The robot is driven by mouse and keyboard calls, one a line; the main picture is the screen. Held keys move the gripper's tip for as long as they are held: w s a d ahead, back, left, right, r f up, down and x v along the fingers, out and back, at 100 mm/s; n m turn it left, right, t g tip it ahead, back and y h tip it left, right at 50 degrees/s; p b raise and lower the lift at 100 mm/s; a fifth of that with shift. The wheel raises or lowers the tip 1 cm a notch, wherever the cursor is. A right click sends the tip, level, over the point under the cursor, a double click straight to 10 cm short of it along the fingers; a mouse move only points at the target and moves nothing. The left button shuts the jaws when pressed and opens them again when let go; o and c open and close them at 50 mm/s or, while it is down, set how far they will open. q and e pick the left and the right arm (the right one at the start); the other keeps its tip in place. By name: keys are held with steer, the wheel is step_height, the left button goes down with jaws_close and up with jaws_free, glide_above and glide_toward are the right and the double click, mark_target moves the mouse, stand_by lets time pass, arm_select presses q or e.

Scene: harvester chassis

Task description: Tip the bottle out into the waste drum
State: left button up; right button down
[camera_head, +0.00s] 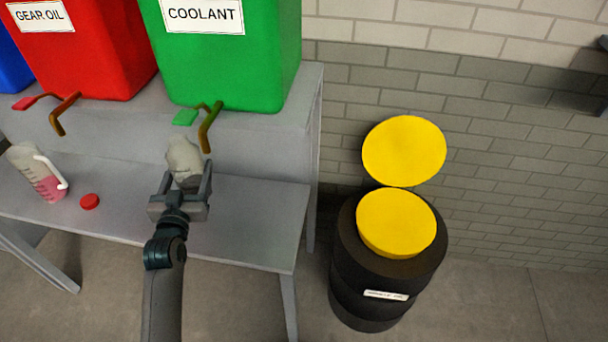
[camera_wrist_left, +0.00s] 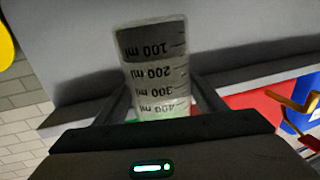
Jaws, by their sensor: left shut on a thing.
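My left gripper (camera_head: 188,182) is shut on a pale translucent bottle (camera_head: 183,155), holding it over the grey bench in front of the green coolant tank. In the left wrist view the bottle (camera_wrist_left: 155,65) shows upside-down marks from 100 to 400 ml. A dark band shows near the 100 ml mark; I cannot tell whether it is liquid. The black waste drum (camera_head: 368,292) stands on the floor right of the bench, apart from the gripper. It has a yellow round top (camera_head: 396,220) and a yellow disc (camera_head: 404,150) raised behind it. My right gripper is not in view.
The grey bench (camera_head: 245,215) carries a jug of pink liquid (camera_head: 40,178) and a red cap (camera_head: 89,201). Red gear oil (camera_head: 95,60) and green coolant (camera_head: 235,65) tanks stand on the shelf. Their taps (camera_head: 209,128) jut forward. A brick wall is behind the drum.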

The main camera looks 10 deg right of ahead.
arm_select(q)
steer(key=s+a+r+y+b, duration=0.1)
steer(key=s, duration=1.1)
steer(key=s+a+r+n+y+b, duration=0.1)
steer(key=s+r+b, duration=0.1)
steer(key=s, duration=1.1)
steer(key=shift+a+n+y, duration=0.3)
steer(key=shift+a, duration=0.1)
steer(key=shift+w, duration=0.1)
